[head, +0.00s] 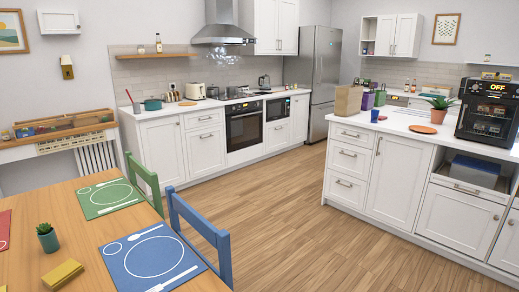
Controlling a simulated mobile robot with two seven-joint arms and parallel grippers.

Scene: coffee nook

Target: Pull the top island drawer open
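The white kitchen island (395,175) stands at the right. Its left section has a stack of three drawers. Neither of my grippers shows in the head view.
Wooden floor lies open in front of the island (290,225). A blue chair (203,235) and a green chair (146,182) stand by the dining table (90,245) at the left. A black oven (490,108) and a potted plant (440,106) sit on the island.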

